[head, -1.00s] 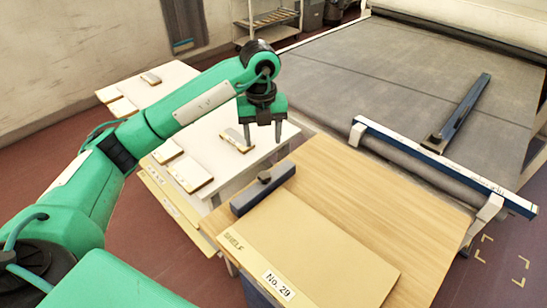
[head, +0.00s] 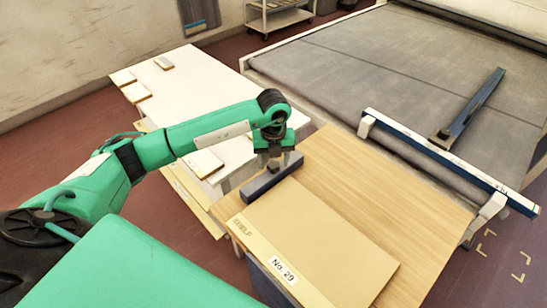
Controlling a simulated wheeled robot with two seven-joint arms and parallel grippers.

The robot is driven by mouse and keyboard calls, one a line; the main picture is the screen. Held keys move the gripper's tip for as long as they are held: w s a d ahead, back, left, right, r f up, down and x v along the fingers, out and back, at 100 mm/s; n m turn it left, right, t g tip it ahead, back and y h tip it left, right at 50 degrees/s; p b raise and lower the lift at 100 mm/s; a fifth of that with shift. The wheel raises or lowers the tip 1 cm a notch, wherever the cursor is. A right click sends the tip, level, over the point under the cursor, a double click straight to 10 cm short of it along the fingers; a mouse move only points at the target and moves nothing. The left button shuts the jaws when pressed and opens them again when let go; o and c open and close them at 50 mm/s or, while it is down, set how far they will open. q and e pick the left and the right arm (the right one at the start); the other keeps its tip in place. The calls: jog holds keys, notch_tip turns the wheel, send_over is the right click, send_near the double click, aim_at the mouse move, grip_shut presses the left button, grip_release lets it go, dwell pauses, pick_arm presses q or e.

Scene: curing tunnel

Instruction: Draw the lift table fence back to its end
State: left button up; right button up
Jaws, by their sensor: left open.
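The lift table (head: 345,165) has a light wood top. Its fence is a dark blue-grey bar (head: 258,187) lying across the table's left end, with a small block-like grip on top. The board marked SHELF No. 29 (head: 310,235) lies flat on the table, its upper left side close to the fence. My left gripper (head: 274,167) points down at the fence's grip, its open fingers around or just above it. The wrist hides most of the grip, so contact cannot be told. My right gripper is not in view.
A white table (head: 205,85) with several small pale pieces stands left of the lift table. The grey conveyor (head: 390,65) is behind, with a blue-white bar (head: 440,155) across its near end. Bare wood lies right of the board.

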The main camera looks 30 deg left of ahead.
pick_arm(q)
jog(key=shift+f, duration=0.2)
jog(key=shift+c, duration=0.3)
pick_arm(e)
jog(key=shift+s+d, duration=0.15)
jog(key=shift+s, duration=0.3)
pick_arm(q)
grip_shut()
jog(key=a+b, duration=0.1)
jog(key=w+a+b, duration=0.1)
jog(key=a, duration=0.1)
jog(key=shift+w+a+f, duration=0.1)
jog(key=shift+w+a, duration=0.05)
jog(key=shift+a, duration=0.1)
jog(key=shift+w+a, duration=0.1)
jog(key=shift+a, duration=0.15)
jog(key=shift+r, duration=0.25)
jog(key=shift+c, duration=1.9)
grip_release()
jog(key=o, duration=0.4)
jog(key=shift+a+f, duration=0.1)
jog(key=shift+o, duration=0.2)
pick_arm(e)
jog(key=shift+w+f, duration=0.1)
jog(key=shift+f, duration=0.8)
